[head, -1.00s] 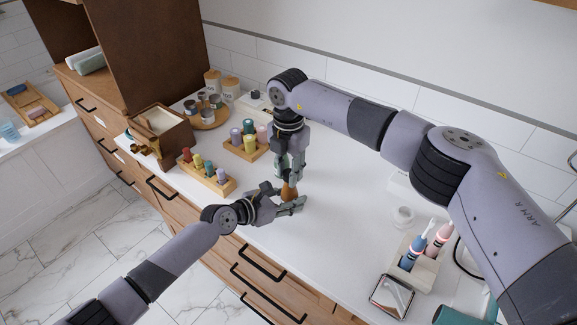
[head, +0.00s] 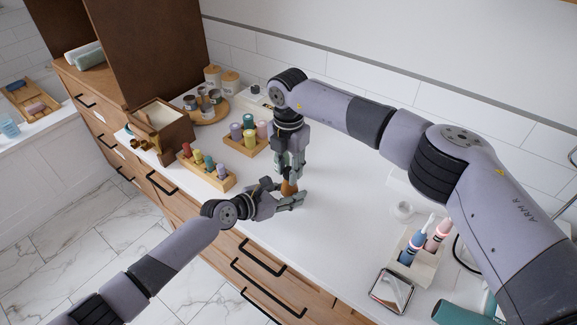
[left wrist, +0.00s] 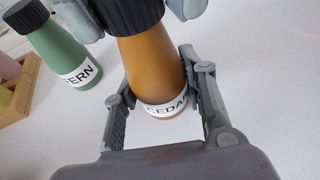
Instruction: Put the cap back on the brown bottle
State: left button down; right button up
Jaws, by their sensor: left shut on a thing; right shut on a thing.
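The brown bottle (head: 289,188) stands upright on the white counter. In the left wrist view the brown bottle (left wrist: 152,68) has a white label reading CEDAR. My left gripper (head: 294,201) is shut around its lower body from the front. A black ribbed cap (left wrist: 132,14) sits at the bottle's top, its lower edge against the shoulder; I cannot tell whether it is fully seated. My right gripper (head: 289,177) points straight down from above and is shut on the cap. In the head view its fingers hide the cap.
A green bottle (left wrist: 60,50) labelled FERN, with a dark cap, stands close beside it. Wooden racks of coloured bottles (head: 206,172) (head: 249,142) are to the left. A toothbrush holder (head: 424,262) and a tray (head: 391,291) are at right. Counter between is clear.

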jog(key=shift+f, duration=0.2)
jog(key=o, duration=0.7)
jog(key=shift+r, duration=2.35)
jog(key=shift+o, duration=0.4)
jog(key=o, duration=0.5)
jog(key=shift+c, duration=0.2)
